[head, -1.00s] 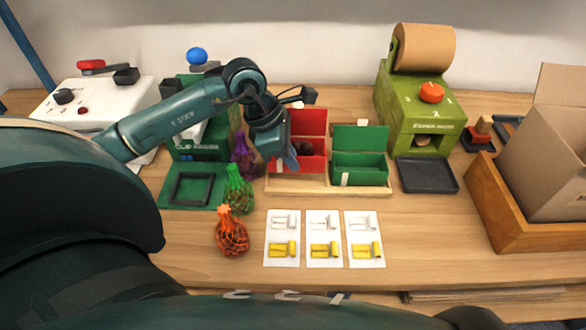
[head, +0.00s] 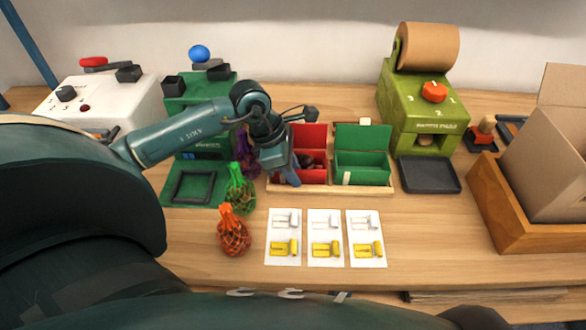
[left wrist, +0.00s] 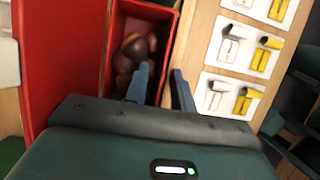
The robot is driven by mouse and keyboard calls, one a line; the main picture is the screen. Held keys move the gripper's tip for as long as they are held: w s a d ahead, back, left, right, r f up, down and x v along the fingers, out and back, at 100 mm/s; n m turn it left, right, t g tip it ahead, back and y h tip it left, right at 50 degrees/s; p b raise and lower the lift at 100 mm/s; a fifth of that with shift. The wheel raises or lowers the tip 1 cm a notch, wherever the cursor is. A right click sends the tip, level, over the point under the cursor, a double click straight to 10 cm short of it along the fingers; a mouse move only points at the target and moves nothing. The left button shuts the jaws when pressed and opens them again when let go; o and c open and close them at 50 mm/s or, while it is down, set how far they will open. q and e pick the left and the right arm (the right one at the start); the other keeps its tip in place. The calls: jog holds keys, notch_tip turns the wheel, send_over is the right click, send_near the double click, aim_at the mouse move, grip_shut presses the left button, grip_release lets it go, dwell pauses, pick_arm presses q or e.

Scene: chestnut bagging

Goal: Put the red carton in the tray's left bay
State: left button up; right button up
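The red carton (head: 315,176) sits upright in the left bay of the wooden tray (head: 330,189), its lid raised at the back. Brown chestnuts (left wrist: 138,48) lie inside it, seen best in the left wrist view. My left gripper (head: 292,180) is at the carton's front left. In the left wrist view the fingers of my left gripper (left wrist: 162,88) are apart, with the wall of the red carton (left wrist: 150,12) between them: one finger on the inner side, the other outside. The fingertips partly hide the wall. My right gripper is not in view.
A green carton (head: 362,172) fills the right bay. Net bags (head: 233,235) stand left of the tray, close to my left arm. White cards with yellow pieces (head: 325,250) lie in front. A dark tray (head: 429,175) and a green dispenser (head: 425,110) stand at the right.

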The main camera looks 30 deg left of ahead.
pick_arm(q)
jog(key=shift+r, duration=0.1)
jog(key=shift+a+r, duration=0.1)
jog(key=shift+r, duration=0.1)
jog(key=v, duration=1.1)
jog(key=shift+r, duration=0.25)
jog(key=shift+s, duration=0.1)
